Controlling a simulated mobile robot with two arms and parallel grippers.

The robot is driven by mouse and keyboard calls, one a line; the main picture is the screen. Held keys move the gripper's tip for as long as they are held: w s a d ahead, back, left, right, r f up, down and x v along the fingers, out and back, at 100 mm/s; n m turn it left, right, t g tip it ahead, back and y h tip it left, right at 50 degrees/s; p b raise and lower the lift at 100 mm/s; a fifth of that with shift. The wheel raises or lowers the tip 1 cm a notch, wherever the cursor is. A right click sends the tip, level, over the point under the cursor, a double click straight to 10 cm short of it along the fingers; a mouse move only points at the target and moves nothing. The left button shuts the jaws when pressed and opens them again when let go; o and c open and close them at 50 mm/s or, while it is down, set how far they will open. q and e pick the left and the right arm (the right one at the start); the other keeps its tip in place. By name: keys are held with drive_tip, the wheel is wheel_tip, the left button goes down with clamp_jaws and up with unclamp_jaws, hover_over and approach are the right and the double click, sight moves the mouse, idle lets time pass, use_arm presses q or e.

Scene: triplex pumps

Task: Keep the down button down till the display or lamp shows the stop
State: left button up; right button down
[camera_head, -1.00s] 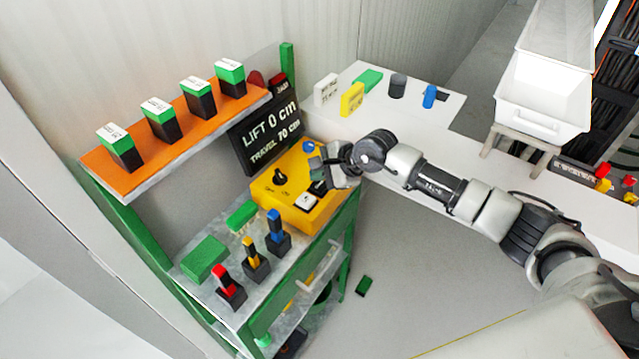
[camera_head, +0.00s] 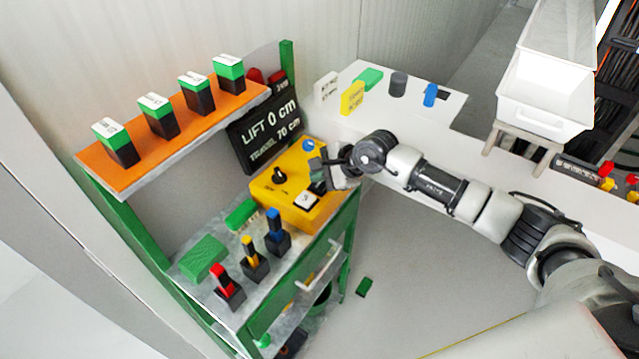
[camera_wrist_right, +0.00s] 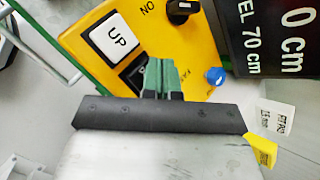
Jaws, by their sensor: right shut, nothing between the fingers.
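The yellow control box (camera_head: 272,190) stands on the green cart, with a white UP button (camera_wrist_right: 115,38), a black knob (camera_head: 280,176) and a blue button (camera_wrist_right: 214,76). A black button (camera_wrist_right: 132,72) beside UP is partly covered by my right gripper. I take it for the down button; its label is hidden. My right gripper (camera_wrist_right: 160,68) is shut and empty, its green fingertips at that button's edge. I cannot tell whether they press it. The black display (camera_head: 266,135) reads LIFT 0 cm, TRAVEL 70 cm. My left gripper is not in view.
A white table (camera_head: 330,112) with small blocks is behind my right arm. A small green piece (camera_head: 363,287) lies on the floor.

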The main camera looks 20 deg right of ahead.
sight(319, 185)
drive_tip(key=shift+f+b, duration=0.6)
drive_tip(key=shift+b, duration=0.05)
idle(0.6)
drive_tip(key=shift+r, duration=0.1)
idle(2.7)
drive_tip(key=shift+r+p, duration=0.45)
drive_tip(key=shift+r, duration=0.45)
drive_tip(key=shift+r, duration=0.1)
drive_tip(key=shift+r+p, duration=1.2)
drive_tip(key=shift+r, duration=1.25)
